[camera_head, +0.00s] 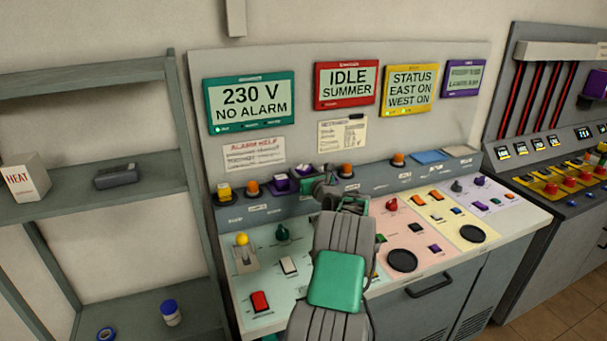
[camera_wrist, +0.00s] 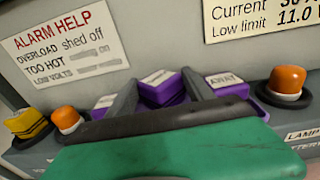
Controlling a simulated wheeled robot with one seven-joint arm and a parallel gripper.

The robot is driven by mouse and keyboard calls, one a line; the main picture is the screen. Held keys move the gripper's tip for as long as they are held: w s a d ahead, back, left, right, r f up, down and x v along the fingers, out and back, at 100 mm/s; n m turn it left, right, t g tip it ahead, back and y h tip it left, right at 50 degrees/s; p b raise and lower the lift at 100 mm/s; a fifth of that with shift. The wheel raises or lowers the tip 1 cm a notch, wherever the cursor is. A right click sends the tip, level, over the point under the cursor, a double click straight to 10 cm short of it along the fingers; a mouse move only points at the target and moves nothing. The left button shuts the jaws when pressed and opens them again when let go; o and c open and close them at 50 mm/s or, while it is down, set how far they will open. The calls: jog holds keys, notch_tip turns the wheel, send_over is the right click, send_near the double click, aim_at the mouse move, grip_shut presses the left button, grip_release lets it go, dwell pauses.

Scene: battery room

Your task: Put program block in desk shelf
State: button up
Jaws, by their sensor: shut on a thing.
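My gripper (camera_wrist: 158,88) is shut on a purple block with a white label (camera_wrist: 160,94), which shows between its two dark fingers in the wrist view. Other purple pieces show behind it: one at the left (camera_wrist: 104,101) and a labelled one at the right (camera_wrist: 228,84). In the head view my gripper (camera_head: 322,190) is at the raised back shelf of the control desk (camera_head: 375,186), beside purple pieces (camera_head: 282,185). My arm and the green gripper body hide part of the desk and the held block's underside. I cannot tell whether the block touches the shelf.
Orange lamps (camera_wrist: 288,80) and a yellow button (camera_wrist: 28,122) stand along the desk shelf, close to my gripper. The backboard with the alarm help sign (camera_wrist: 66,42) rises just behind. A rack (camera_head: 80,204) at left holds a white HEAT box (camera_head: 26,183).

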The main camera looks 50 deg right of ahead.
jog(key=shift+f, duration=1.05)
jog(key=o, duration=1.1)
jog(key=shift+o, duration=0.2)
jog(key=shift+r, duration=0.15)
jog(key=b+v, duration=0.2)
jog(key=v, duration=1)
jog(key=shift+s, duration=0.1)
